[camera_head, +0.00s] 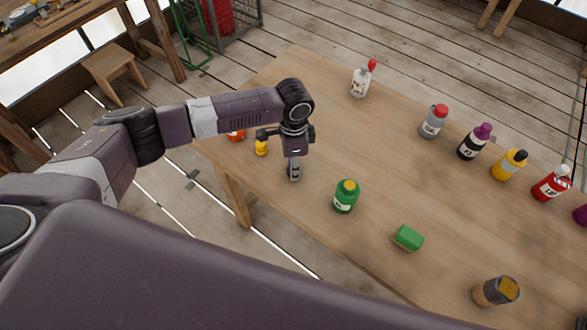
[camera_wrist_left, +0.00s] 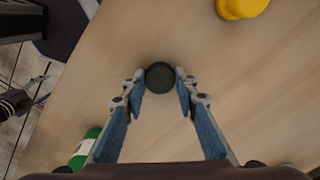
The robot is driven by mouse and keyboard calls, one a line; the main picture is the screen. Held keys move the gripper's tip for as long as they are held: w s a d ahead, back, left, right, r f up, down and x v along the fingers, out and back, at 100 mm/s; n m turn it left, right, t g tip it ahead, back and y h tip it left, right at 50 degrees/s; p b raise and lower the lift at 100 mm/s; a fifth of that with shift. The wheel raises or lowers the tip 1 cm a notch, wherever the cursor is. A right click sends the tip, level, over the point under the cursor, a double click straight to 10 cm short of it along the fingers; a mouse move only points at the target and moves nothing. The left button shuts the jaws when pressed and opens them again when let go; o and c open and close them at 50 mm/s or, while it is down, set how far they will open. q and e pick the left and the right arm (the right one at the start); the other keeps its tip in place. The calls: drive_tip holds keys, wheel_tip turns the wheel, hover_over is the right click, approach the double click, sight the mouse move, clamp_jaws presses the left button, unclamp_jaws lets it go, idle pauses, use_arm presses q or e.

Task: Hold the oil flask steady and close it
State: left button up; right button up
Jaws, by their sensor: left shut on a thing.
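My left gripper (camera_head: 294,172) points down over the near left part of the table. In the left wrist view its two blue-padded fingers (camera_wrist_left: 160,80) stand on either side of a small dark round cap (camera_wrist_left: 160,74) and are shut on it. The fingers hide most of this piece in the head view, and I cannot tell whether it is resting on the table. Which bottle is the oil flask is not clear. My right gripper is not in view.
A yellow item (camera_head: 261,148) and an orange-red one (camera_head: 236,135) are left of the gripper. A green block (camera_head: 408,238) and brown bottle (camera_head: 495,292) are nearer right. Several bottles, including a grey one (camera_head: 434,122), line the far side. The table's (camera_head: 320,90) middle is clear.

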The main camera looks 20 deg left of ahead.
use_arm(q)
drive_tip(key=shift+r, duration=0.15)
wheel_tip(320, 180, up, 20)
drive_tip(key=b, duration=0.2)
drive_tip(key=shift+b, duration=0.4)
drive_tip(key=s+a+n, duration=0.4)
drive_tip(key=s+n, duration=0.9)
drive_tip(key=s, duration=0.1)
drive_tip(key=shift+r, duration=0.4)
